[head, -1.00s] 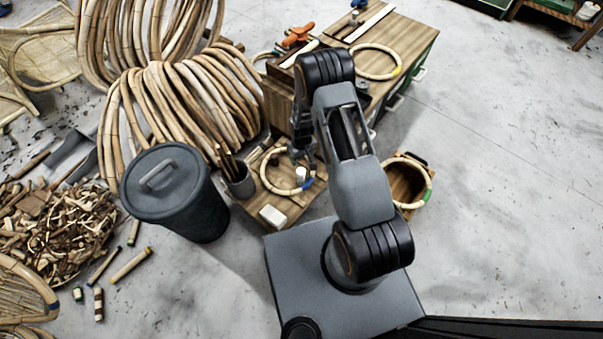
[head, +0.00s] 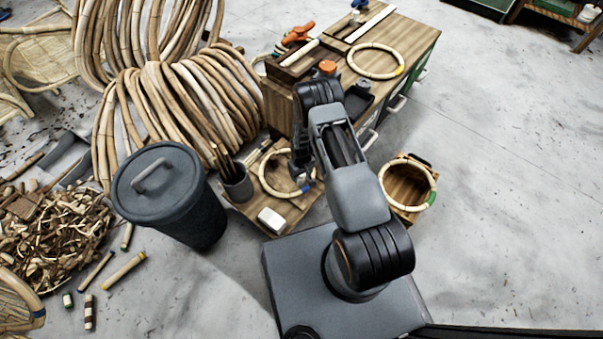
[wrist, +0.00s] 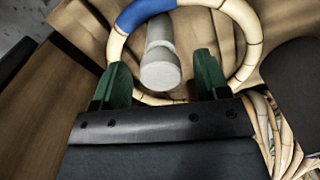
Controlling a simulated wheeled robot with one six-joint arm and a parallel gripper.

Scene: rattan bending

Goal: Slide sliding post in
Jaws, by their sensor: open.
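A pale grey, round-ended post (wrist: 160,68), which looks like the sliding post, stands inside a rattan ring with a blue band (wrist: 147,12). In the head view this ring (head: 262,175) lies on a low wooden board, and my arm hides most or all of the post. My gripper (wrist: 162,66) is open, with one green finger on each side of the post in the wrist view. I cannot tell whether either finger touches it. In the head view my gripper (head: 299,172) is over the right side of the ring, partly hidden by my arm.
The low board (head: 290,212) also carries a white block (head: 271,220) and a dark pot of sticks (head: 236,182). A grey lidded bin (head: 195,215) stands left. A workbench (head: 405,45) is behind; a green-banded ring (head: 383,180) rests on a box at right. Floor farther right is clear.

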